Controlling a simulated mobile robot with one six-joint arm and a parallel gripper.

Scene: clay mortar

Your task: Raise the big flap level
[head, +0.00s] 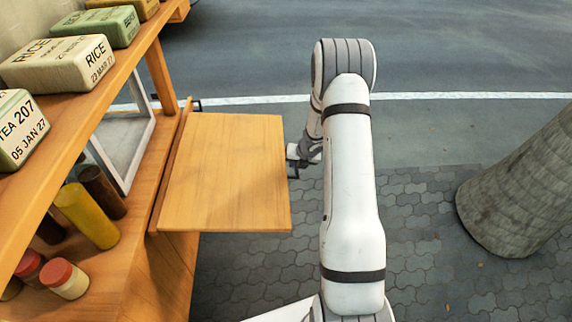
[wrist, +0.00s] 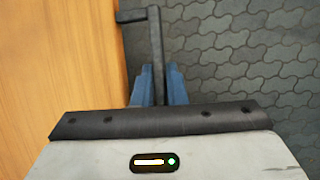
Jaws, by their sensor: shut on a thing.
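The big flap (head: 225,170) is a plain wooden board on the side of the wooden stall. It sticks out to the right from the stall's ledge and looks roughly flat, though I cannot tell its exact tilt. It fills the left of the wrist view (wrist: 55,55). A dark bar handle (wrist: 156,40) stands off the flap's outer edge. My gripper (wrist: 157,88) is shut on this handle, with blue fingers on both sides of it. In the head view my gripper (head: 294,166) is at the flap's right edge, partly hidden by my arm.
A wooden shelf (head: 105,95) at left carries tea and rice packs (head: 62,62). Jars (head: 64,278) and a yellow cylinder (head: 86,215) stand below it. A thick grey trunk or pillar (head: 520,190) rises at right. Paving and road beyond the flap are clear.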

